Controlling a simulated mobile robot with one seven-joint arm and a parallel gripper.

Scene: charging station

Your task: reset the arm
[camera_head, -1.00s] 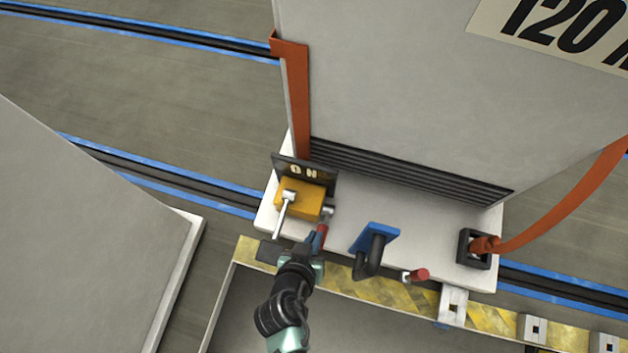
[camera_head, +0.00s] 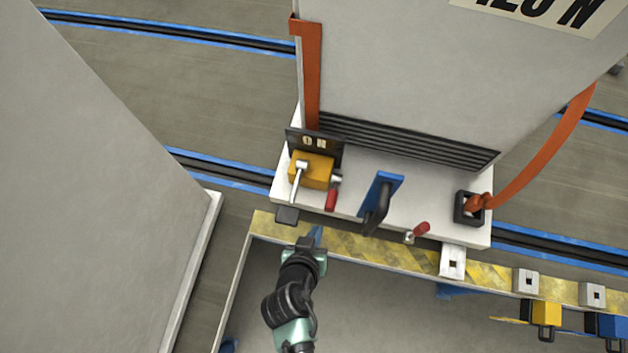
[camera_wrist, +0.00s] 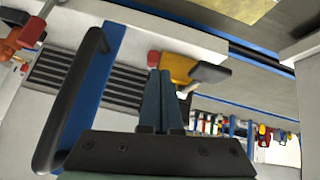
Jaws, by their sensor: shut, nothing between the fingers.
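My gripper (camera_head: 315,238) is shut and empty, in front of the white station base over the yellow-black striped edge. In the wrist view its two blue-grey fingers (camera_wrist: 163,98) lie together with nothing between them. The arm reaches up from the bottom of the head view. A yellow switch box (camera_head: 311,170) with a metal lever (camera_head: 298,182) and a red-handled lever (camera_head: 331,199) stands beyond the gripper, apart from it. The yellow box also shows past the fingertips in the wrist view (camera_wrist: 178,68).
A blue plate (camera_head: 381,192) with a dark handle (camera_head: 375,222) stands right of the gripper. A small red-tipped lever (camera_head: 421,229) and an orange cable (camera_head: 545,168) are farther right. A tall grey cabinet (camera_head: 420,75) rises behind. A grey panel (camera_head: 90,200) is at left.

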